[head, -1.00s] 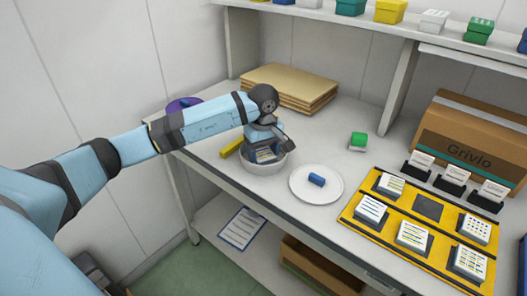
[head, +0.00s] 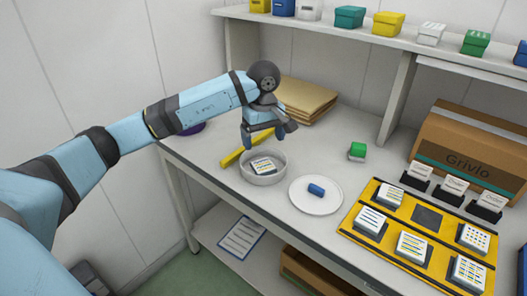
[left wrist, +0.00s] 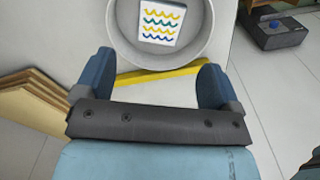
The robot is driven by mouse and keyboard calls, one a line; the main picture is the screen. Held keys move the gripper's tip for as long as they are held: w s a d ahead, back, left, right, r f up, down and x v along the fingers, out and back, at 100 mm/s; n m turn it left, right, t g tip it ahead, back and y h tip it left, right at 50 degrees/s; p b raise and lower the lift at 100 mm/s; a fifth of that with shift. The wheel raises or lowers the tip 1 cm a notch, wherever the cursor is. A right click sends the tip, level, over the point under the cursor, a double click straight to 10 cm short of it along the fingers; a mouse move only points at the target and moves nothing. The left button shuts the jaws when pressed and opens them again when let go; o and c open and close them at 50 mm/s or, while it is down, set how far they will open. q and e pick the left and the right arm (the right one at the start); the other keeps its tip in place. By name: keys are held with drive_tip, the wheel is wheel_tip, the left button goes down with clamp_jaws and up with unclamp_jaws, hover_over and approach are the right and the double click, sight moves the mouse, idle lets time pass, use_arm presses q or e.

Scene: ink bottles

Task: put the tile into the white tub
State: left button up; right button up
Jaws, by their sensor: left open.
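The tile (head: 263,165), white with coloured wavy lines, lies inside the round white tub (head: 266,180). In the left wrist view the tile (left wrist: 160,22) rests in the tub (left wrist: 208,35), near the top edge of the picture. My left gripper (head: 264,138) is open and empty, above and a little behind the tub, clear of the tile. Its two blue fingers (left wrist: 158,68) stand wide apart in the left wrist view. My right gripper is not in view.
A yellow bar (head: 233,158) lies beside the tub. A white plate (head: 328,208) with a blue block (head: 316,190) is to the right. A yellow board (head: 391,246) holds several tiles and one bare dark square (head: 427,216). Brown boards (head: 305,97) lie behind.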

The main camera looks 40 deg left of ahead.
use_arm(q)
wheel_tip(320, 180, up, 3)
drive_tip(key=shift+r, duration=0.2)
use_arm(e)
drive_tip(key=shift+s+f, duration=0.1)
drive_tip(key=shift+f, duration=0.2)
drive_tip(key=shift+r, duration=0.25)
